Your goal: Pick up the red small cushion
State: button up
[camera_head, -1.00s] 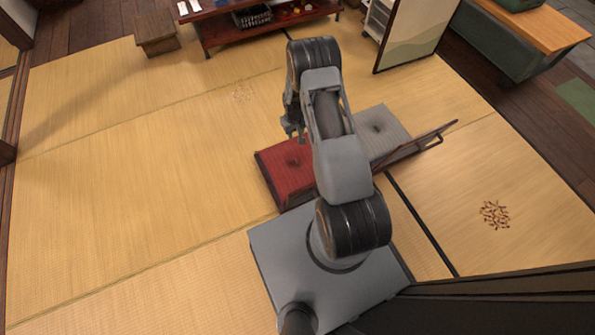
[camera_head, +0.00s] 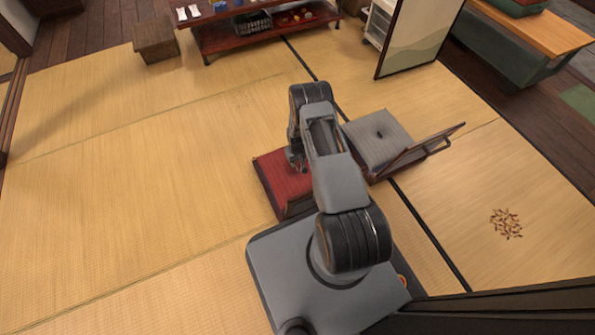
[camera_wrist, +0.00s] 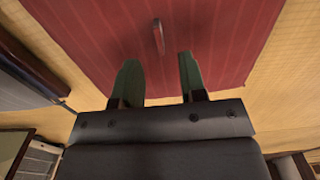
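The red cushion (camera_head: 273,180) lies flat on the tatami floor, left of my arm in the head view, and its right part is hidden behind the arm. My gripper (camera_head: 298,163) is low over the cushion's far right part. In the wrist view the red cushion (camera_wrist: 215,30) fills the upper middle, with a small upright loop or tuft (camera_wrist: 158,37) on it. My gripper (camera_wrist: 160,75) shows two dark green fingers, apart and with nothing between them. The tuft lies just beyond the fingertips, in line with the gap. I cannot tell whether the fingers touch the cushion.
A grey cushion (camera_head: 380,140) lies to the right, beside a tilted wooden chair back (camera_head: 420,153). A low dark red shelf (camera_head: 263,25), a small wooden stool (camera_head: 156,40) and a standing screen (camera_head: 417,35) are at the back. The tatami (camera_head: 130,180) on the left is clear.

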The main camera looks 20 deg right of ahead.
aim_at(297, 170)
notch_tip(297, 170, down, 5)
jog(key=b, duration=0.3)
jog(key=shift+d, duration=0.1)
jog(key=shift+c, duration=0.2)
grip_shut()
